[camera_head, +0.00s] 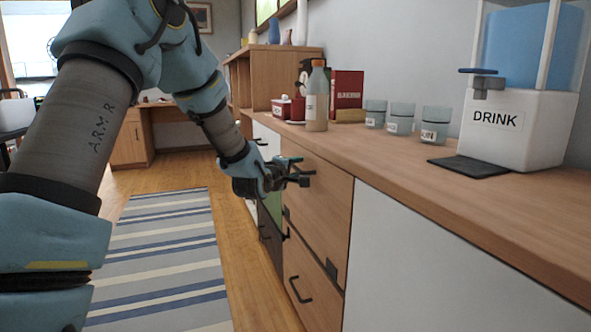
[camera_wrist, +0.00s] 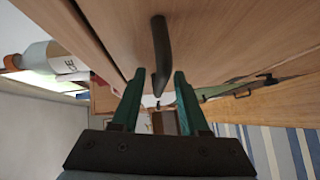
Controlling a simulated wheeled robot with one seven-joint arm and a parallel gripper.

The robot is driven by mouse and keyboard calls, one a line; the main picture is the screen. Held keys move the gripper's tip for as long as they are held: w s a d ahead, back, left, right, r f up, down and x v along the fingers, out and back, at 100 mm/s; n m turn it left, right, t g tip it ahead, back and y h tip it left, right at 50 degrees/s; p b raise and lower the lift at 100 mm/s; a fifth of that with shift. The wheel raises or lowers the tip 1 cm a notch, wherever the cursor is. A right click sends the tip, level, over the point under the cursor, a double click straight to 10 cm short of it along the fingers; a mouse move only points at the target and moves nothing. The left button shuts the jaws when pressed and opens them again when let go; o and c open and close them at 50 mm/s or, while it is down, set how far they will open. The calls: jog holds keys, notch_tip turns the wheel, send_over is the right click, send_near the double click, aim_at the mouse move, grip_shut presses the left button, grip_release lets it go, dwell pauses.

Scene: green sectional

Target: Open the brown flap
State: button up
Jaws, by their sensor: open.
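The brown flap (camera_head: 328,205) is the upper wooden front of the cabinet, closed and flush below the countertop in the head view. It also fills the top of the wrist view (camera_wrist: 225,35). Its dark bar handle (camera_wrist: 161,52) points down between the fingers in the wrist view. My gripper (camera_head: 298,170) is at the flap's upper left part in the head view. In the wrist view my gripper (camera_wrist: 160,76) has its green fingers apart, one on each side of the handle's line. I cannot tell whether either finger touches the handle.
A wooden drawer front with a black handle (camera_head: 299,290) lies below the flap. A bottle (camera_head: 317,98), glass cups (camera_head: 401,118) and a drink dispenser (camera_head: 515,125) stand on the countertop (camera_head: 450,190). Striped rug (camera_head: 160,255) and open floor lie to the left.

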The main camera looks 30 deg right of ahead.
grip_shut()
dwell(1.4)
